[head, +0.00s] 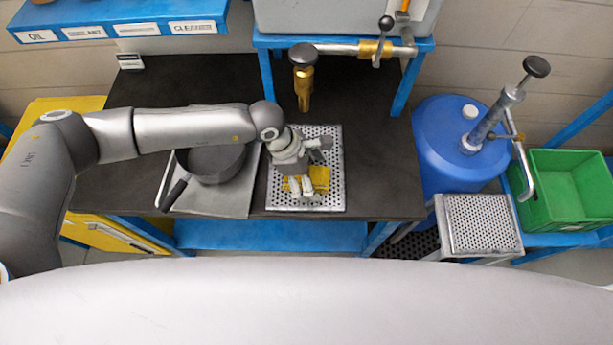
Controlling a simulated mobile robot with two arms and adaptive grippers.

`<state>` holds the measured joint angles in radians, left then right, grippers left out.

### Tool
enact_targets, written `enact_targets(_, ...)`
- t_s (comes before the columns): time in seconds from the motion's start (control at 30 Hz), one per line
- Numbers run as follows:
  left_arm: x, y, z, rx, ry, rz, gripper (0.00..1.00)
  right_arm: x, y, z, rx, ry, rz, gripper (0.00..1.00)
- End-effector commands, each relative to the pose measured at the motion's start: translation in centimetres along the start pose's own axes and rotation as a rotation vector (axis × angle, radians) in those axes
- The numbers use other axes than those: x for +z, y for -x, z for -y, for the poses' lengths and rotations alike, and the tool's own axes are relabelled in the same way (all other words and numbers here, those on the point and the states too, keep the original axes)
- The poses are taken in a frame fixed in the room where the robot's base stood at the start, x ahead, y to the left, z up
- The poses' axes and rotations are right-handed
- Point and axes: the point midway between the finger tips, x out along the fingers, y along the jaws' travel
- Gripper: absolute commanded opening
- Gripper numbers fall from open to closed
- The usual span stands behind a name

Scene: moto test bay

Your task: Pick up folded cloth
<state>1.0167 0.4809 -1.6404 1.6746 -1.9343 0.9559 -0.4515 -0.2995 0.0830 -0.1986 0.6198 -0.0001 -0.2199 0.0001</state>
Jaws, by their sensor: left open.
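A yellow folded cloth (320,177) lies on a perforated metal drip tray (334,148) on the dark worktop. My left gripper (301,190) reaches in from the left and points down over the cloth. Its fingers are apart, at the cloth's left and middle part, and hide some of it. I cannot tell whether the fingers touch the cloth. My right gripper is not in view.
A dark pan (214,163) sits on a metal tray (238,201) left of the drip tray. A brass tap (304,88) hangs behind the cloth. A blue drum (440,150) with a pump and a green crate (568,188) stand at right. The worktop (385,185) right of the drip tray is clear.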

Motion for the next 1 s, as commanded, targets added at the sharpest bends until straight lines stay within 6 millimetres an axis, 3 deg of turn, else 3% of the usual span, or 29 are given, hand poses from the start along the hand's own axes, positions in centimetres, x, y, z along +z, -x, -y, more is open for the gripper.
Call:
enact_targets(0.6,-0.12,-0.26,0.02,0.000,0.000,0.000,0.84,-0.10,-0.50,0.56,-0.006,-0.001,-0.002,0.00)
enact_targets(0.93,-0.18,-0.34,0.05,-0.001,0.000,-0.001,0.42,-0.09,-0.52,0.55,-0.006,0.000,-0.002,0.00)
enact_targets(1.0,-0.24,-0.38,0.06,-0.001,0.000,-0.002,0.40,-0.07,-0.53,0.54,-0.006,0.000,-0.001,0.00)
